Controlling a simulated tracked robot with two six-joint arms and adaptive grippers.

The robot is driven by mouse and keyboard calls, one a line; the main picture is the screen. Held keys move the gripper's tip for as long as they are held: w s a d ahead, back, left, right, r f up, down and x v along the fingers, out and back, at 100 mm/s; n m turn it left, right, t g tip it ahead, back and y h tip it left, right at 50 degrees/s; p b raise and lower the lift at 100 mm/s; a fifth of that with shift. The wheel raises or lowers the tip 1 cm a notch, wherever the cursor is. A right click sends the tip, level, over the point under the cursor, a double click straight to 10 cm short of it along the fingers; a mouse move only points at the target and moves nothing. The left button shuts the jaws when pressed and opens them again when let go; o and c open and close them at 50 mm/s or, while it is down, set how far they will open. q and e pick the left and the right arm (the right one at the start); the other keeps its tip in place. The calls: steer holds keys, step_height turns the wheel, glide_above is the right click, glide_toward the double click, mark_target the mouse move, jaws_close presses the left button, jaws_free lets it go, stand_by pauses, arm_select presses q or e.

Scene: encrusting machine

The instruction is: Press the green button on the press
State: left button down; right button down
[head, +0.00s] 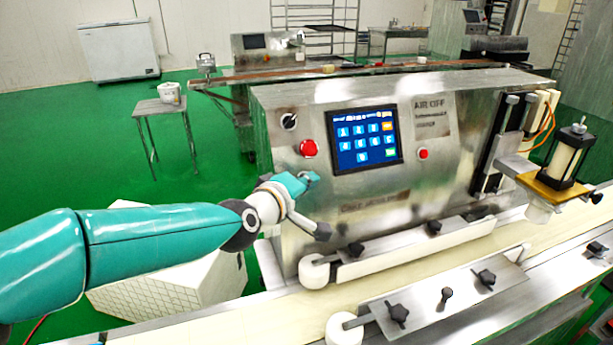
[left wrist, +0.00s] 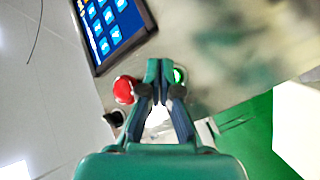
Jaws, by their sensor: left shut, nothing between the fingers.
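The press (head: 440,115) is a steel cabinet with a screen and buttons on its front. My left gripper (head: 312,178) is shut and empty, close to the press front, below the red button. In the left wrist view the shut fingertips (left wrist: 159,68) lie between the red button and the green button (left wrist: 180,75). The green button shows as a lit ring just right of the fingertips, partly covered by them. In the head view it is hidden, apparently behind the gripper. I cannot tell whether the fingertips touch the panel. My right gripper is not in view.
A large red button (head: 308,149) sits above the gripper, beside the blue screen (head: 366,139). A black knob (head: 289,121) is higher up. The conveyor belt (head: 250,318) with its guide rails runs below the press front. A white box (head: 170,285) stands under my arm.

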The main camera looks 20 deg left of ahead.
arm_select(q)
steer(key=shift+s+d+r, duration=0.1)
steer(key=shift+s, duration=0.05)
steer(key=s+p, duration=0.1)
steer(key=s+d+r+p, duration=0.2)
steer(key=shift+s+d+p, duration=0.25)
steer(key=shift+s+p, duration=0.05)
steer(key=shift+s, duration=0.05)
stand_by(0.4)
stand_by(0.5)
